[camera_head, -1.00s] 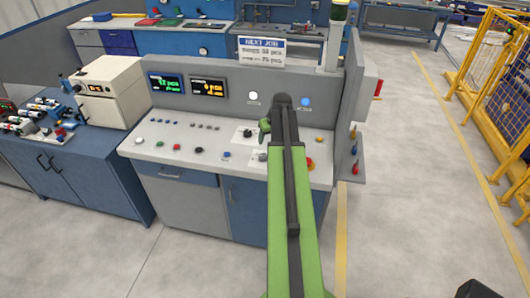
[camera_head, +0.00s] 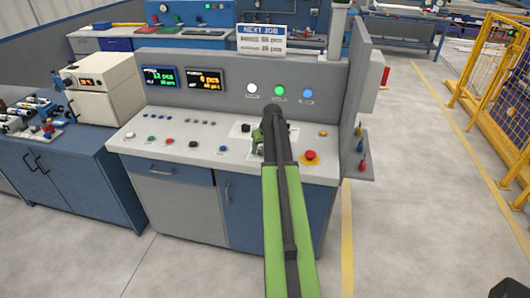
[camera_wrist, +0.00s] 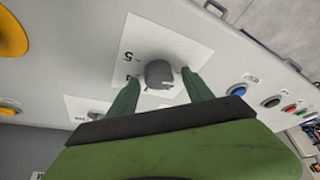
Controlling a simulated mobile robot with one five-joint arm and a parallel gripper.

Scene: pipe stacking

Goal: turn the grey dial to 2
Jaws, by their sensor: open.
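The grey dial (camera_wrist: 159,73) sits on a white numbered plate (camera_wrist: 185,48) in the wrist view. A 5 is legible on the plate; other marks beside the dial are partly hidden, and I cannot tell which number the dial points to. My gripper (camera_wrist: 160,93) is open, with one green finger on each side of the dial; I cannot tell whether they touch it.
A red emergency button (camera_head: 310,155) on yellow is to the right. White, green and blue lamps (camera_head: 279,91) are on the panel behind. Several small buttons (camera_wrist: 238,90) are nearby.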

